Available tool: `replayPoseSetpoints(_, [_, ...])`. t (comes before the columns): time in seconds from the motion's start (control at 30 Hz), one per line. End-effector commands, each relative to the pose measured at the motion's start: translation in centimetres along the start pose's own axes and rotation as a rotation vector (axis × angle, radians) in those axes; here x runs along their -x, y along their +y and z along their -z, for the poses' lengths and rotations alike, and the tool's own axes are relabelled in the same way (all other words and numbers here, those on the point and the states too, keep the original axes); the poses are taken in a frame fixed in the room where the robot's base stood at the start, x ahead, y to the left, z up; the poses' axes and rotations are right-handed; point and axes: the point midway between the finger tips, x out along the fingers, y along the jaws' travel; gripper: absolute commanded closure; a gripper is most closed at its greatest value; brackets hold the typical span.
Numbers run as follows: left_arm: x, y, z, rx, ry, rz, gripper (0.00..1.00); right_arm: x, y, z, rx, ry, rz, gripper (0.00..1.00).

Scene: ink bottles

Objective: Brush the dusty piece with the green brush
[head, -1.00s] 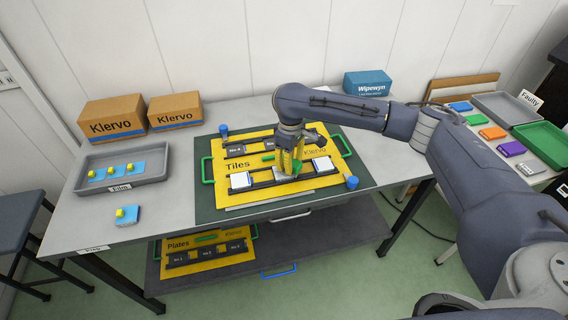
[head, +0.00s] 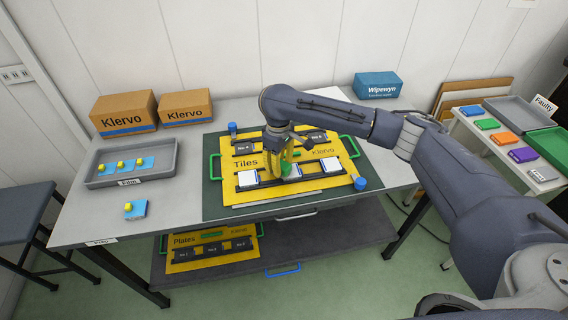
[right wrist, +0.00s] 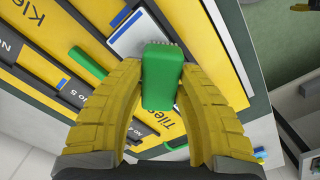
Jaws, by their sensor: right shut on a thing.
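My right gripper (head: 287,162) is shut on a green brush (right wrist: 163,80), held over the yellow Tiles board (head: 225,187). In the right wrist view, the brush sits between the yellow fingers (right wrist: 158,100), its bristle end at a white piece with a blue edge (right wrist: 128,33). I cannot tell whether the bristles touch it. In the head view this middle piece (head: 297,175) is partly hidden by the gripper. A left white piece (head: 248,178) and a right white piece (head: 331,165) sit in the same row. Dust is too small to make out. My left gripper is not in view.
A grey film tray (head: 160,176) and a loose blue piece with a yellow knob (head: 136,209) are on the left. Klervo boxes (head: 122,113) stand behind. Blue posts (head: 360,183) flank the board. A side table (head: 470,125) with coloured pieces is at right.

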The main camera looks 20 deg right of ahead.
Motion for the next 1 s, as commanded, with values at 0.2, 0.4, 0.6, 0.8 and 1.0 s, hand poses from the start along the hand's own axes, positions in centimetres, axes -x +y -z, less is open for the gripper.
replayPoseSetpoints(0.2, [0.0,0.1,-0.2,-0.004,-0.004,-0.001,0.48,0.0,1.6,-1.2,-0.003,-0.001,-0.001,0.94])
replayPoseSetpoints(0.4, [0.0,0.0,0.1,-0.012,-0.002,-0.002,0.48,0.0,2.9,-2.4,-0.003,-0.002,-0.002,0.94])
replayPoseSetpoints(0.6, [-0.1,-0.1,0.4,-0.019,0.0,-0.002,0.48,0.0,4.1,-3.6,-0.003,-0.001,-0.001,0.94])
replayPoseSetpoints(0.8, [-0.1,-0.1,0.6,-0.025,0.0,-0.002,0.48,0.0,5.1,-4.7,-0.002,-0.002,-0.001,0.94])
replayPoseSetpoints(1.0, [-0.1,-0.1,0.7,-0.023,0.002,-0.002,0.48,0.0,4.2,-3.8,0.0,-0.001,0.0,0.94])
